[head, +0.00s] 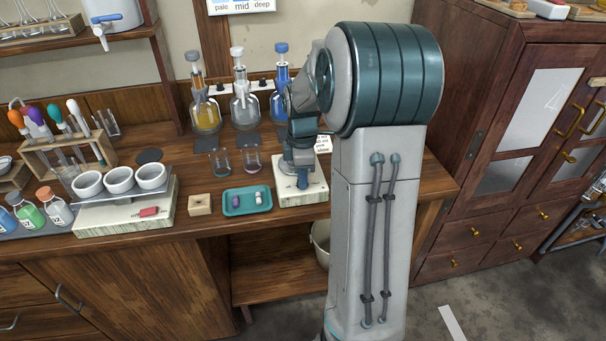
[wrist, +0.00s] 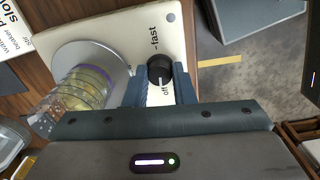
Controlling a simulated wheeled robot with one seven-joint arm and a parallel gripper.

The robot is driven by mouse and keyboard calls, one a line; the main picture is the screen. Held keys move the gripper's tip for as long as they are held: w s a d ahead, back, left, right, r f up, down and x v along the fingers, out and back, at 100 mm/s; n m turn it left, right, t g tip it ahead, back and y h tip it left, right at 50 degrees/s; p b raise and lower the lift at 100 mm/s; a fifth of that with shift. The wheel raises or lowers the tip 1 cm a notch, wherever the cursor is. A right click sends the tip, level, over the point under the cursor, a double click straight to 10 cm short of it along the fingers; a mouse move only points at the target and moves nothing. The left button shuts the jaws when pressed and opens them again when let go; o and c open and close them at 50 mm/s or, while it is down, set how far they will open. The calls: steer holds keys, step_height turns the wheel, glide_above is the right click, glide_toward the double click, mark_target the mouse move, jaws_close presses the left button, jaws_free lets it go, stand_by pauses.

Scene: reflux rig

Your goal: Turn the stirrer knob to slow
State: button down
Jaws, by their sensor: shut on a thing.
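The stirrer is a cream box with a round grey plate, seen in the wrist view (wrist: 115,22) and at the bench's front edge in the head view (head: 302,197). Its black knob (wrist: 159,68) sits between the fingers of my gripper (wrist: 160,88), which is shut on it. A "slow" mark on the dial cannot be made out, and the knob's exact setting is unclear. In the head view my arm hides the knob.
A glass vessel with yellowish contents (wrist: 78,97) is on the stirrer's plate, close left of my gripper. A teal tray (head: 247,201) with two small stirring bars and a wooden block (head: 200,205) are left of the stirrer. Two small beakers stand behind.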

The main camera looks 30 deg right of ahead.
steer(key=m, duration=0.8)
steer(key=shift+m, duration=0.3)
steer(key=m, duration=0.4)
steer(key=shift+m, duration=1.9)
steer(key=c, duration=1.5)
jaws_free()
